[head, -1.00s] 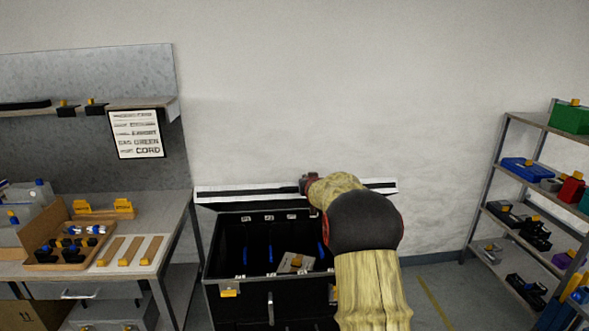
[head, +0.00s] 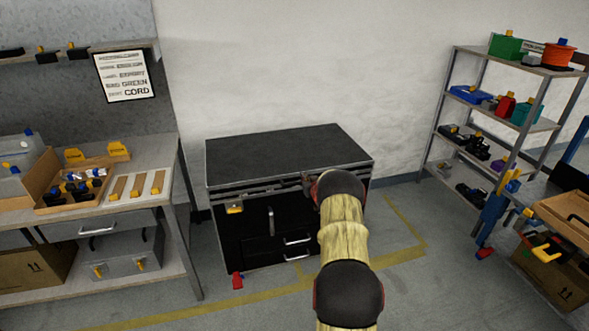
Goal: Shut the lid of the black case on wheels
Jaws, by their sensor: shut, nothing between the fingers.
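The black case (head: 270,155) stands on the floor against the wall, in the middle of the head view. Its lid lies flat over the top, and a thin light band with a dark gap runs along the front below the lid; I cannot tell whether it is fully seated. A yellow latch (head: 234,208) and a handle show on the front. My gripper (head: 308,183) is shut and empty at the front right edge of the lid, partly hidden by my arm. I cannot tell whether it touches the case.
A workbench (head: 150,158) with a wooden tray (head: 45,200) stands at the left. A metal shelf rack (head: 460,75) with several coloured items is at the right, with a table (head: 570,215) in front of it. Yellow tape (head: 402,222) marks the floor, which is mostly clear.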

